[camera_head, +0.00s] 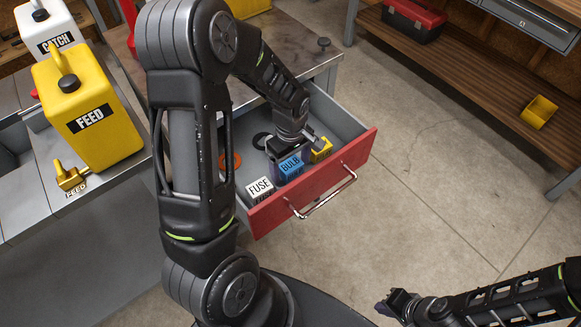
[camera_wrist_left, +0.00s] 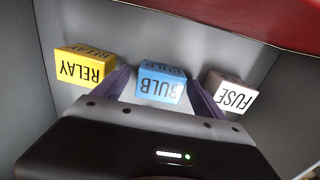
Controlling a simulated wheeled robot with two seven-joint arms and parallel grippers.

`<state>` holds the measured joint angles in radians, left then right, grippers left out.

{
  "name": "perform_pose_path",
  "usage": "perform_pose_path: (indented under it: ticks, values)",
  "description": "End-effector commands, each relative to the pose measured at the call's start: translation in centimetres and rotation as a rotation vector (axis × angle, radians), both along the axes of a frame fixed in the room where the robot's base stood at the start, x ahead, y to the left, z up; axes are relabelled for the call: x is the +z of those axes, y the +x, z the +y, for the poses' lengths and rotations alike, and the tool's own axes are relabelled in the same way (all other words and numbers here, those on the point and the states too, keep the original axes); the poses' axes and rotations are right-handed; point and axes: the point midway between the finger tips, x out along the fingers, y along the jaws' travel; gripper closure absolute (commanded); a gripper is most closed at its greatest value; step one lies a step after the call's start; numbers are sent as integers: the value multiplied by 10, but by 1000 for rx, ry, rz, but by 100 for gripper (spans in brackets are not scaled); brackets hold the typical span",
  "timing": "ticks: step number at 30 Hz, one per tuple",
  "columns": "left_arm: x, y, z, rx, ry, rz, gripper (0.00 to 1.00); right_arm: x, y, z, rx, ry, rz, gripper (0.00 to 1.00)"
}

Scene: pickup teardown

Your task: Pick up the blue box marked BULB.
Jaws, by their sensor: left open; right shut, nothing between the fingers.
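The blue box marked BULB (camera_head: 291,166) lies in the open drawer, between the white FUSE box (camera_head: 259,189) and the yellow RELAY box (camera_head: 321,149). My left gripper (camera_head: 286,152) reaches down into the drawer at the BULB box. In the left wrist view the BULB box (camera_wrist_left: 161,82) sits between the two open fingers (camera_wrist_left: 160,88), upside down in the picture. I cannot tell whether a finger touches it. My right gripper (camera_head: 388,303) is shut and empty, low at the right, away from the drawer.
The drawer's red front (camera_head: 314,184) with its metal handle (camera_head: 321,196) and grey walls surround the boxes. An orange ring (camera_head: 231,160) lies in the drawer. In the left wrist view the RELAY box (camera_wrist_left: 84,66) and FUSE box (camera_wrist_left: 231,93) flank the fingers closely. Yellow FEED jug (camera_head: 88,112) stands left.

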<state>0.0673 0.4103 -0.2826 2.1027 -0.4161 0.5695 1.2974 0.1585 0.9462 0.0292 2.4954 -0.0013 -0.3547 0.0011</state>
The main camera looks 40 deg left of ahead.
Motion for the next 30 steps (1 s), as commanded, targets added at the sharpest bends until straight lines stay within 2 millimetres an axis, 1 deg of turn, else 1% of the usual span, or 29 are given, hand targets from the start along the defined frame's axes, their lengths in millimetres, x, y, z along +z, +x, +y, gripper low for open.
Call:
perform_pose_path:
  ticks: [10, 11, 30]
  values:
    - [0, 0, 0, 0, 0, 0, 18, 0, 0, 0, 0, 0, 0, 100]
    - [0, 0, 0, 0, 0, 0, 20, 0, 0, 0, 0, 0, 0, 100]
    - [0, 0, 0, 0, 0, 0, 72, 0, 0, 0, 0, 0, 0, 100]
